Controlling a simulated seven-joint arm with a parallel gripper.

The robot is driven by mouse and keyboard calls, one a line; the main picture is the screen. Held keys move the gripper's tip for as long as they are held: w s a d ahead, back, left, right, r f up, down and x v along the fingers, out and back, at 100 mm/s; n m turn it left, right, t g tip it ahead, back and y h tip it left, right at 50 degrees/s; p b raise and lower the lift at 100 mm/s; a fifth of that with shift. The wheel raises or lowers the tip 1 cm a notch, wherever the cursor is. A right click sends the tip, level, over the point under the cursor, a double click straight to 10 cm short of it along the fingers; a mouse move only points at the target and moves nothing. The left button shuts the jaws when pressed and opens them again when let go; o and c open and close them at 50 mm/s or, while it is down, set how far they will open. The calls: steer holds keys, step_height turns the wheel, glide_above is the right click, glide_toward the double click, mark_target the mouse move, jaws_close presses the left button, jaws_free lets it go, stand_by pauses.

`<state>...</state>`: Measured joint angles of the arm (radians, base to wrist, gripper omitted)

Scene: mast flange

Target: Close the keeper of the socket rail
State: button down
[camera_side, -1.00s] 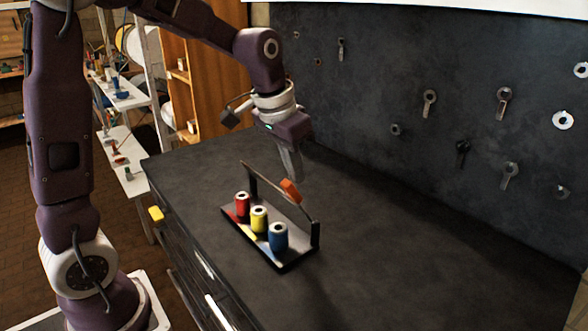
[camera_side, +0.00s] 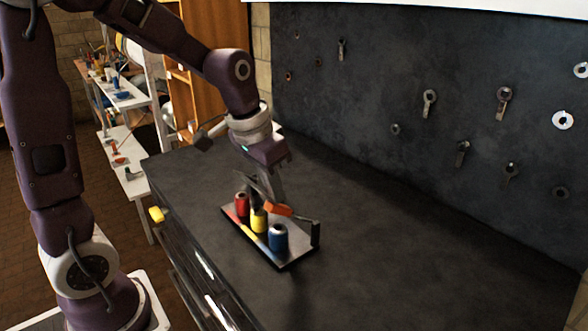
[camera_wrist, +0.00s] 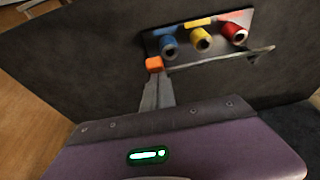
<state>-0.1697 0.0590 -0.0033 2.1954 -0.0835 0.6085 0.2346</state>
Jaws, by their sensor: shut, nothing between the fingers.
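The socket rail (camera_side: 284,265) is a dark tray on the bench. A red socket (camera_side: 242,204), a yellow socket (camera_side: 259,220) and a blue socket (camera_side: 278,238) stand upright in a row on it. The keeper, a thin bar (camera_wrist: 215,60) with an orange tab (camera_side: 279,210), leans over toward the sockets; its exact angle is unclear. My gripper (camera_side: 277,202) is shut and empty, its fingertips at the orange tab, apparently touching it. The wrist view shows the fingertips (camera_wrist: 155,82) right beside the tab, and partly hidden sockets are not an issue there.
A dark upright panel (camera_side: 440,60) with hanging tools stands behind the bench. The bench top (camera_side: 420,250) right of the rail is clear.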

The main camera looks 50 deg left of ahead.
steer(key=s+f, duration=0.5)
steer(key=f, duration=0.4)
steer(key=shift+s, duration=0.35)
stand_by(0.3)
steer(key=shift+s, duration=0.1)
